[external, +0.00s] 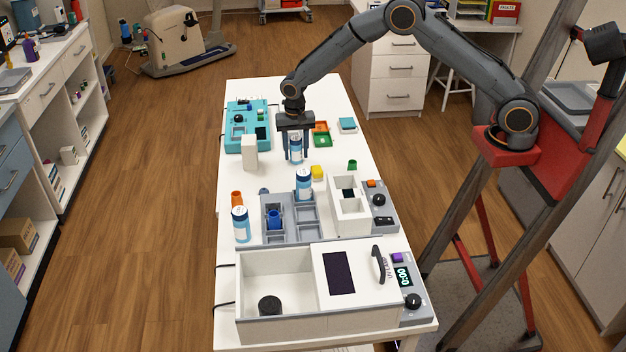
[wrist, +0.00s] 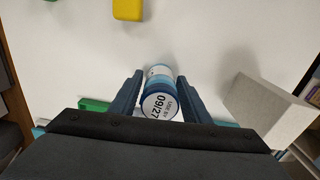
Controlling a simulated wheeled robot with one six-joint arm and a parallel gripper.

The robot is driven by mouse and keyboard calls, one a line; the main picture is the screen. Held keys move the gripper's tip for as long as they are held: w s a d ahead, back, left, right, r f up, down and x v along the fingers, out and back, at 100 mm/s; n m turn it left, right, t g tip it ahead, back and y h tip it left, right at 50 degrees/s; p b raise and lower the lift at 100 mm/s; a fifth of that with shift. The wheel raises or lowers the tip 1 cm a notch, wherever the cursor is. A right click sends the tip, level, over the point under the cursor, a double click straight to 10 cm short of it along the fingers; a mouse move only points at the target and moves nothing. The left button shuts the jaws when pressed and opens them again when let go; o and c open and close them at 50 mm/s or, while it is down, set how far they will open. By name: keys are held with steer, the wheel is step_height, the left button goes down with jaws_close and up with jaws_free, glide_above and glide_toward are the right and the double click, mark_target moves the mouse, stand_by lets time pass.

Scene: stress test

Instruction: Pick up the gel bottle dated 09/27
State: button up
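A white-and-blue gel bottle (external: 295,150) appears to stand upright on the white table, between the fingers of my gripper (external: 295,155). In the wrist view, the bottle's top (wrist: 160,104) reads 09/27. My open gripper (wrist: 161,80) has one finger on each side of this bottle, with narrow gaps visible near the fingertips. Two similar bottles are in the external view: one (external: 303,183) stands at the grey rack, and another (external: 241,224) stands left of the rack. Their dates cannot be read.
A white box (external: 250,152) stands just left of my gripper, with a teal device (external: 240,137) behind it. A yellow block (external: 317,172) and green and orange trays (external: 321,140) lie to the right. The grey rack (external: 278,235) and a white bin (external: 262,266) fill the front.

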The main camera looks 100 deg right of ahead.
steer(key=c, duration=0.8)
steer(key=shift+o, duration=0.2)
steer(key=shift+r, duration=0.1)
